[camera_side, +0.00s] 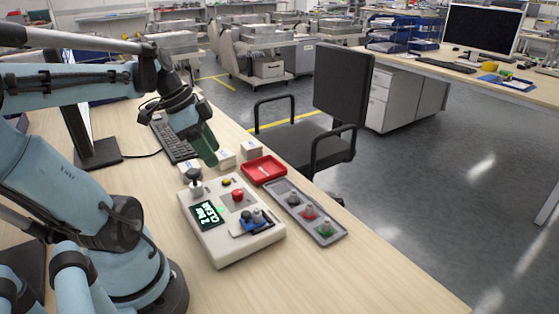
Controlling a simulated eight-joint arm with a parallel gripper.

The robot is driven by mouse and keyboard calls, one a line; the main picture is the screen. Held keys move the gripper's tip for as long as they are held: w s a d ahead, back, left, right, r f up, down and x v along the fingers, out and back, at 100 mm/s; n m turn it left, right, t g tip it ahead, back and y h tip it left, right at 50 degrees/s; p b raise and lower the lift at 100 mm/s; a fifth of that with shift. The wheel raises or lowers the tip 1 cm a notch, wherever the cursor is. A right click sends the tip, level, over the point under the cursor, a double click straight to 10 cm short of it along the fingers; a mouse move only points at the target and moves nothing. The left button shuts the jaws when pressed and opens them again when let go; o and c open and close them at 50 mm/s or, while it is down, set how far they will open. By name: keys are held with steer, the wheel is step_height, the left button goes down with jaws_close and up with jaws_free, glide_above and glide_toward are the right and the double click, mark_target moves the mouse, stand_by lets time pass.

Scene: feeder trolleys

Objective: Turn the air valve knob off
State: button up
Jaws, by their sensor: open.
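A light grey control box (233,245) stands on the wooden desk. A dark knob on a stem (194,176) rises from its back left corner. A red button (237,195) and a yellow button (226,182) are also on the box. My gripper (208,158) is open above the desk, behind the box and apart from it. Its green fingers point down; the gap between them is hard to see.
A red tray (264,169) and a grey tray (277,187) with several knobbed parts lie right of the box. Small white boxes (251,149) stand near my gripper. A keyboard (172,138) and monitor are behind. The desk front is clear; a chair (305,140) stands beyond its edge.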

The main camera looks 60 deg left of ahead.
steer(key=g+y, duration=0.2)
steer(key=g, duration=0.2)
glide_toward(237, 192)
steer(key=shift+a+f, duration=0.1)
steer(key=shift+f, duration=4.3)
jaws_close()
